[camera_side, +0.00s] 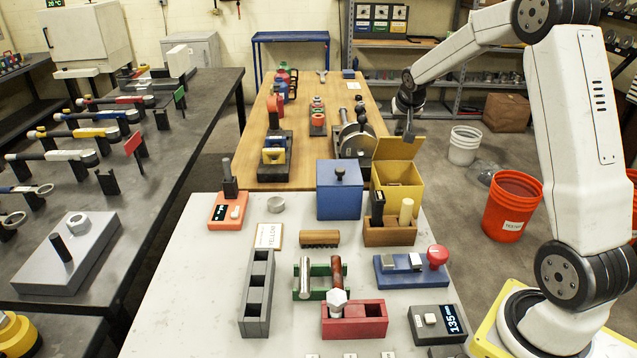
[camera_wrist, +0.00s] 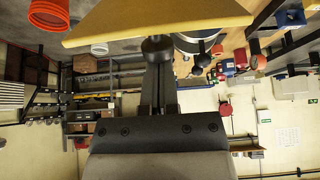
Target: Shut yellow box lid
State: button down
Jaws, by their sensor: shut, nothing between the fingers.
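The yellow box (camera_side: 402,193) stands at the back right of the light bench top. Its lid (camera_side: 397,149) is open and raised, tilted up at the back of the box. My gripper (camera_side: 408,134) is at the lid's upper edge, on its far side, pointing down; the fingers are shut and empty. In the wrist view the yellow lid (camera_wrist: 150,18) fills the top centre, and my fingertips (camera_wrist: 157,46) reach its edge. I cannot tell whether they touch it.
A blue box (camera_side: 339,196) with a dark knob stands just left of the yellow box. A wooden holder (camera_side: 390,234) with upright handles is directly in front. A wooden bench (camera_side: 335,178) with a metal device lies behind. Orange and white buckets stand on the floor to the right.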

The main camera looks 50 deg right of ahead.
aim_at(405, 148)
jog(key=s+a+f, duration=0.5)
jog(key=shift+s+a+f, duration=0.4)
dwell(0.4)
jog(key=shift+r, duration=0.2)
dwell(0.3)
jog(key=shift+s+a+r, duration=0.2)
jog(key=shift+s+a, duration=1.45)
jog(key=shift+a, duration=0.05)
jog(key=shift+s+a+r, duration=0.15)
jog(key=shift+s+a, duration=1.5)
